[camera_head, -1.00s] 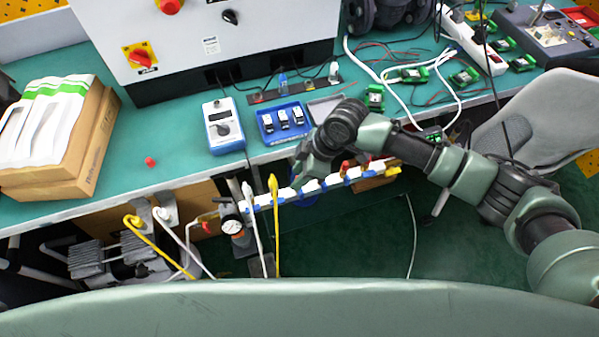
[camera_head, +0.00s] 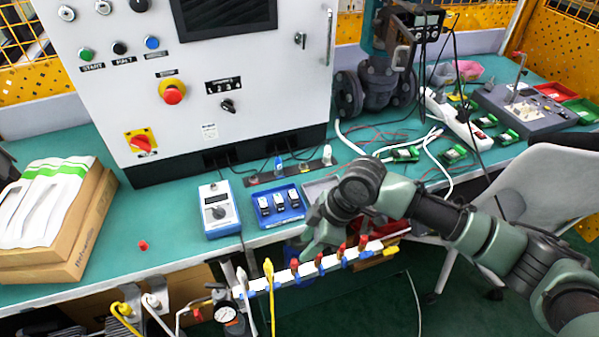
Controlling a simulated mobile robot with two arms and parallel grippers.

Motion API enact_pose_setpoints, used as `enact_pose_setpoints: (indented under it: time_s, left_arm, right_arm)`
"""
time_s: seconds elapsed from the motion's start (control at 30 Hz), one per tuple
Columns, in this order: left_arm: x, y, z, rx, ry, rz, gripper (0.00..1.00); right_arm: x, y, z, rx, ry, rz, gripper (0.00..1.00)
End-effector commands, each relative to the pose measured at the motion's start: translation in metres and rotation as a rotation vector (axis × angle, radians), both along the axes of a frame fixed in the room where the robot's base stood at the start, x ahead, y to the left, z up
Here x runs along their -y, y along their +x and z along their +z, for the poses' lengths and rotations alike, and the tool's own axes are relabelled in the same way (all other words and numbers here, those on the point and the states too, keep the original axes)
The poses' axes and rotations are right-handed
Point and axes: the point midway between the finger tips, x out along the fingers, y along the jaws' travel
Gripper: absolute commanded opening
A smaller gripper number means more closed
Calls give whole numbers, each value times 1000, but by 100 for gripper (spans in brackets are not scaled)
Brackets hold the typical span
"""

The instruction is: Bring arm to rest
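My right arm (camera_head: 435,212) reaches in from the right, bent, with its wrist in front of the bench's front edge. My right gripper (camera_head: 308,247) points down and left, close to the white manifold bar (camera_head: 333,263) with red and blue fittings. Its fingers are small and partly hidden by the wrist, so I cannot tell whether they are open or touching the bar. I see nothing held in it. My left arm and gripper are not in view.
On the green bench (camera_head: 172,226) stand a control cabinet (camera_head: 241,98), a calibrator (camera_head: 219,210), a blue tray (camera_head: 264,218) and a cardboard box (camera_head: 84,240). A grey chair (camera_head: 555,190) stands at right, beside my arm. Hoses (camera_head: 271,300) hang below the bench edge.

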Motion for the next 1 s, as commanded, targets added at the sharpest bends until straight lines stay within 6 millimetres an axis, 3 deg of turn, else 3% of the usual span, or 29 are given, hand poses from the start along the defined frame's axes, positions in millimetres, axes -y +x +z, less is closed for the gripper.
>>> enact_pose_setpoints:
  time_s: [0.23,0.43,0.57,0.67,1.0]
  left_arm:
    - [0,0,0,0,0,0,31]
    - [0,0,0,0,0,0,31]
    - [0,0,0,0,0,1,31]
    - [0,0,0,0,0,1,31]
    - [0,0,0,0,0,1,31]
  right_arm:
    - [-9,-12,-5,-4,19,-4,39]
    - [-41,-56,-16,-4,116,-103,39]
    - [-42,-77,-18,-2,177,-268,39]
    - [-28,-91,-22,-10,198,-434,39]
    - [76,-140,-46,-37,99,-977,39]
